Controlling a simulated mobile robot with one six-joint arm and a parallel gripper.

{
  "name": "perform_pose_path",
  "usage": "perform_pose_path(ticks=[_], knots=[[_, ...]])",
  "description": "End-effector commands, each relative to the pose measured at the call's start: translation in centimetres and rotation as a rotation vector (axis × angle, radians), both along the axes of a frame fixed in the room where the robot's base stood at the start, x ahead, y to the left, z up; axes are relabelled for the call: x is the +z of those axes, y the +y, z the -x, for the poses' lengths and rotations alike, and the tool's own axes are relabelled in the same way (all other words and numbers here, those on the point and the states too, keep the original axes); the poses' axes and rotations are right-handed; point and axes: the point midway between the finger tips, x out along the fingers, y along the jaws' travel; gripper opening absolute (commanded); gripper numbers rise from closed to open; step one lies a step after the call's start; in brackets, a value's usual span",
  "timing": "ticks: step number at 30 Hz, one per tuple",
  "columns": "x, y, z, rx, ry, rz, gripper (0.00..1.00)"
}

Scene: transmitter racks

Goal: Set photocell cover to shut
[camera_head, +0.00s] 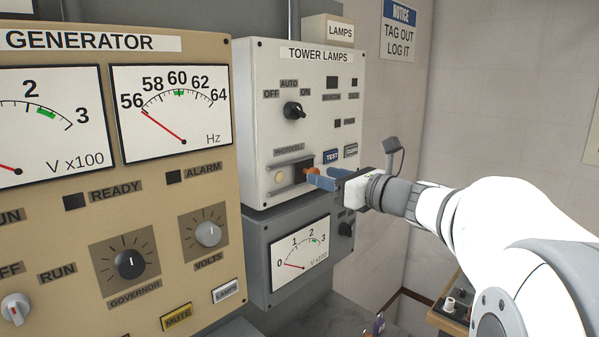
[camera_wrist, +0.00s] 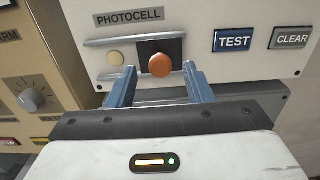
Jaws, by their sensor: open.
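The photocell cover (camera_wrist: 147,47) is a dark sliding plate with an orange knob (camera_wrist: 160,64), in a metal rail (camera_wrist: 105,78) under the PHOTOCELL label. It sits to the right of a cream round photocell (camera_wrist: 115,58), which is uncovered. In the head view the orange knob (camera_head: 313,170) is low on the TOWER LAMPS panel (camera_head: 262,130). My gripper (camera_head: 320,180) is open at the knob, coming from the right. In the wrist view its blue fingers (camera_wrist: 159,75) stand left and right of the knob, with gaps. I cannot tell how far the fingertips reach past it.
TEST (camera_wrist: 234,40) and CLEAR (camera_wrist: 292,38) buttons are just right of the rail. An AUTO selector knob (camera_head: 293,110) is above. A grey meter box (camera_head: 302,258) is below. The tan GENERATOR panel (camera_head: 150,240) stands at left.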

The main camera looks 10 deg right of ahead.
Motion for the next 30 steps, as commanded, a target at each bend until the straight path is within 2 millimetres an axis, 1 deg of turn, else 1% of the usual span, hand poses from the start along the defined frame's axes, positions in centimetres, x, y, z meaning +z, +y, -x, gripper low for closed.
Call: perform_pose_path(ticks=[1, 5, 14, 30], knots=[[0.15, 0.42, -0.47, 0.003, 0.001, -0.001, 0.46], [0.05, 0.91, -1.19, 0.001, 0.001, 0.001, 0.46], [-0.01, 0.95, -1.33, -0.001, 0.0, 0.002, 0.46], [-0.01, 0.89, -1.31, -0.002, 0.0, 0.002, 0.01]])
